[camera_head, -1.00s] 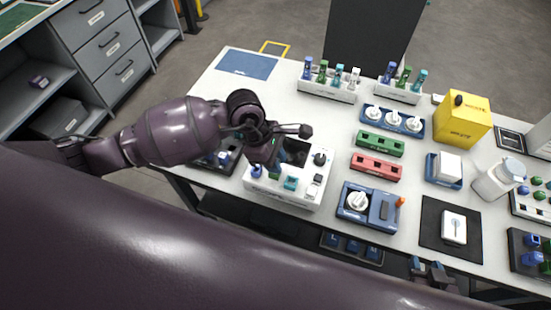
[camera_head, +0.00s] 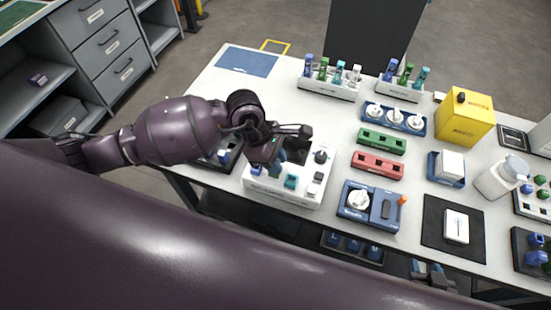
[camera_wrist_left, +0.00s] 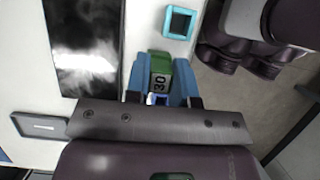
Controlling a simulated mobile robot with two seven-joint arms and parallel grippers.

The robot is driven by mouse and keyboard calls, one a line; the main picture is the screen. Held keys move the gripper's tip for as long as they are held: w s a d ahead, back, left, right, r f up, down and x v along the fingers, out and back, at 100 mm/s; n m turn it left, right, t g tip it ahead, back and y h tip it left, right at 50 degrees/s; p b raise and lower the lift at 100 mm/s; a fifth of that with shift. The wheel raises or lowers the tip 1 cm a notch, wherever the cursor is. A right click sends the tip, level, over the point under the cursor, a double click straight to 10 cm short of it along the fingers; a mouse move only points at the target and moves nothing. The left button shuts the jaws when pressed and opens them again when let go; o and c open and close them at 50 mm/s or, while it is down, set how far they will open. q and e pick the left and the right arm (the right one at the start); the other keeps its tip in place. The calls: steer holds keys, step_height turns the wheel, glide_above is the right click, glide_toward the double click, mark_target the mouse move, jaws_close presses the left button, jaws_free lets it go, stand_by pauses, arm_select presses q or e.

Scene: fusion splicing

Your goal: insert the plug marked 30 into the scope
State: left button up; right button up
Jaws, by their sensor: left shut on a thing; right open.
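The scope is a white box (camera_head: 257,184) with a dark screen and sockets, at the near left of the table. Its white face (camera_wrist_left: 22,75) and dark screen (camera_wrist_left: 84,48) also show in the left wrist view. My left gripper (camera_wrist_left: 160,78) is shut on the green plug marked 30 (camera_wrist_left: 160,66), between its blue fingers, over the scope's near edge. Whether the plug's lower end touches a socket is hidden. A teal square socket (camera_wrist_left: 180,22) is beside the plug.
Racks of colored plugs (camera_head: 328,88) stand at the back. Green (camera_head: 382,141) and red (camera_head: 377,165) blocks, a blue splicer-like unit (camera_head: 370,207), and a yellow waste box (camera_head: 464,118) lie to the right. A black mat (camera_head: 436,240) holds a white device.

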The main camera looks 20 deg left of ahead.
arm_select(q)
steer(key=shift+f, duration=0.1)
stand_by(0.6)
steer(key=o, duration=0.9)
steer(key=shift+c, duration=0.2)
steer(key=shift+r, duration=0.2)
steer(key=shift+r+p, duration=0.3)
steer(key=shift+r, duration=0.25)
steer(key=shift+r+p, duration=1.2)
steer(key=shift+r, duration=1.1)
